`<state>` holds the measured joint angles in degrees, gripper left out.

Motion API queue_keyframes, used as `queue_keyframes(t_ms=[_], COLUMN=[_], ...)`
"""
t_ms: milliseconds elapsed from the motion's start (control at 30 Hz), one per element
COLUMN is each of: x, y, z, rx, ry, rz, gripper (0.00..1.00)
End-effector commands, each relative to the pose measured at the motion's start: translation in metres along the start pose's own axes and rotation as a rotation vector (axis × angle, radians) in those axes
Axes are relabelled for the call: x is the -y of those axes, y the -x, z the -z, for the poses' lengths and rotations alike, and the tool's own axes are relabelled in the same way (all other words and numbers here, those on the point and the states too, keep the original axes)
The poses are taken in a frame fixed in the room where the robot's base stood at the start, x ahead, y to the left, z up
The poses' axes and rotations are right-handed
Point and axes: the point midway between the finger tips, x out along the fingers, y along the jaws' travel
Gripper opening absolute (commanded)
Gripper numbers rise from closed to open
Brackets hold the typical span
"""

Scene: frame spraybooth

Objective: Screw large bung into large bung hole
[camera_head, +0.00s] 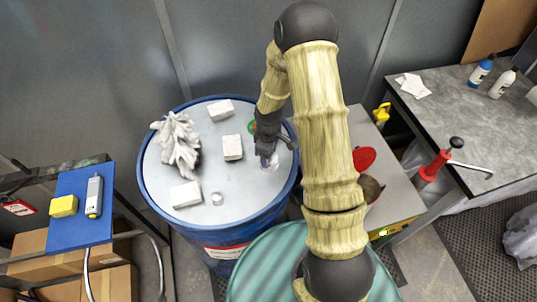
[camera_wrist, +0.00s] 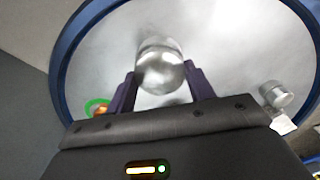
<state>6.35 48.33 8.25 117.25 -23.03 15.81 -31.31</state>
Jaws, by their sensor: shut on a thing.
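The blue drum (camera_head: 151,195) stands in the middle of the head view with a pale grey lid. My gripper (camera_head: 267,152) is low over the lid's right part. In the wrist view my gripper (camera_wrist: 160,85) has its two dark fingers on either side of a round shiny silver bung (camera_wrist: 160,72) and is shut on it. This looks like the large bung, at or just above the lid. The large bung hole is not clearly visible; whether the bung sits in it, I cannot tell. A smaller silver cap (camera_head: 217,198) is on the lid, also in the wrist view (camera_wrist: 277,94).
White blocks (camera_head: 233,147) and a crumpled white cloth or glove (camera_head: 177,143) lie on the lid. A green ring (camera_head: 252,127) is beside my gripper. A teal drum (camera_head: 262,268) is in front; a blue tray (camera_head: 83,218) stands left, a workbench (camera_head: 435,105) right.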

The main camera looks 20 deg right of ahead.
Motion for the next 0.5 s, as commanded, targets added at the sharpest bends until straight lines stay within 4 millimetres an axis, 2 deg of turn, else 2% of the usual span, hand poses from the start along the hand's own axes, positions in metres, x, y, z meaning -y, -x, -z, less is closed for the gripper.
queue_keyframes(t_ms=[200, 500], x=[0.0016, 0.0018], y=[-0.0010, -0.0016], z=[-0.0012, -0.0014], rx=[0.004, 0.006], ry=[-0.026, -0.389], rz=[0.004, 0.004], gripper=[0.28, 0.28])
